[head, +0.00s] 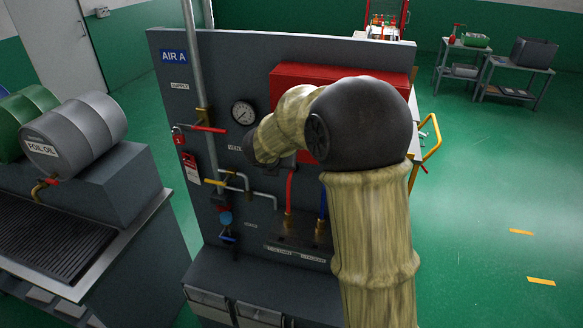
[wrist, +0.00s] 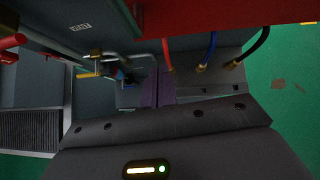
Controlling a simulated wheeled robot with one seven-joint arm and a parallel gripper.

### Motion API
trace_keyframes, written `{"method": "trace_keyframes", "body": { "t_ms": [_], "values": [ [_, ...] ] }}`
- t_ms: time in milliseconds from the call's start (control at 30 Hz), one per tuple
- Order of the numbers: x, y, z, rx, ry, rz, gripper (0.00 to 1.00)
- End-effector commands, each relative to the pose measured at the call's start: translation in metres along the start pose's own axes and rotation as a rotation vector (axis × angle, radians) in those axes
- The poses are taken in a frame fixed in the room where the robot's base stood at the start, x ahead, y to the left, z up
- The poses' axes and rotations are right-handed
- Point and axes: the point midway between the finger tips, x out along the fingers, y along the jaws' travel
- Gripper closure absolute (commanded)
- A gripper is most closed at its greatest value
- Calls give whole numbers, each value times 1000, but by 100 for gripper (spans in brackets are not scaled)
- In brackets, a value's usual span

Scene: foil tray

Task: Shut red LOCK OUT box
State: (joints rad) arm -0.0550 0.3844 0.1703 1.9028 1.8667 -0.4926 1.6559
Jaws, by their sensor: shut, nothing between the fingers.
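The red box (head: 340,72) is mounted at the upper right of the grey AIR A panel in the head view. My arm covers much of its front, so its lettering is hidden and I cannot tell how far its lid stands open. A red surface, likely this box (wrist: 235,12), runs along the top edge of the wrist view. My gripper (wrist: 157,84) shows its purplish fingers closed together in the wrist view, with nothing between them. They are apart from the red surface, below it in the picture. In the head view the gripper is hidden behind my arm.
The panel (head: 185,110) carries a gauge (head: 243,112), pipes, and a red-handled valve (head: 208,129). Red, blue and black hoses (wrist: 210,52) hang close to my gripper. A yellow handle (head: 431,137) juts from the right side. Green floor (head: 490,190) is open to the right.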

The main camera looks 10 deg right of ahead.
Motion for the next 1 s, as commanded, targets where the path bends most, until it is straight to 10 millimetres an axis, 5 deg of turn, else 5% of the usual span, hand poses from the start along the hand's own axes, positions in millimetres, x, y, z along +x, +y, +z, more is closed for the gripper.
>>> {"method": "trace_keyframes", "body": {
  "t_ms": [433,1000],
  "values": [
    [-76,0,1,8,2,-9,100],
    [-79,0,1,-104,-30,5,100]
  ]
}}
